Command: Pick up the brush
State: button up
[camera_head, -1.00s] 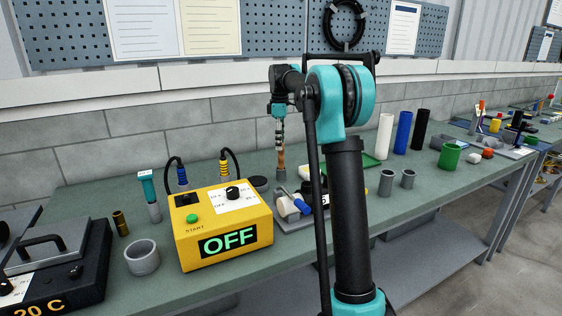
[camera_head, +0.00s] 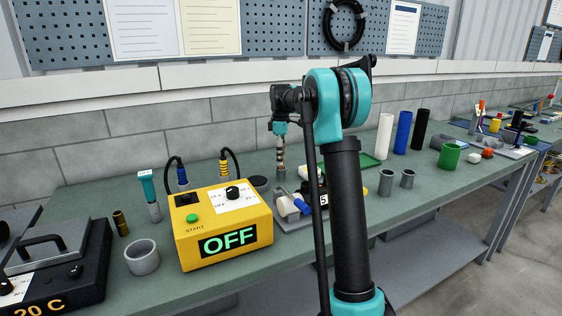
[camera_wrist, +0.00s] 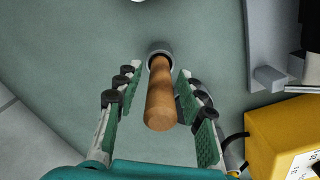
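The brush shows as a wooden handle (camera_wrist: 160,98) standing upright in a small grey holder (camera_wrist: 158,52) in the wrist view. Its bristles are not visible. My gripper (camera_wrist: 160,80) is open, with one green-padded finger on each side of the handle and a gap on both sides. In the head view my gripper (camera_head: 280,150) points down over the brush, and its fingers hide most of the handle. The holder (camera_head: 281,171) stands on the green bench behind the yellow box.
The yellow control box (camera_head: 222,225), reading OFF, stands in front of the holder, with cabled plugs behind it. A grey tray (camera_head: 292,224) with tools lies to its right. Grey cups (camera_head: 386,182) and upright tubes (camera_head: 403,132) stand farther right.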

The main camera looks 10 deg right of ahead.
grip_shut()
jog(key=shift+r, duration=0.1)
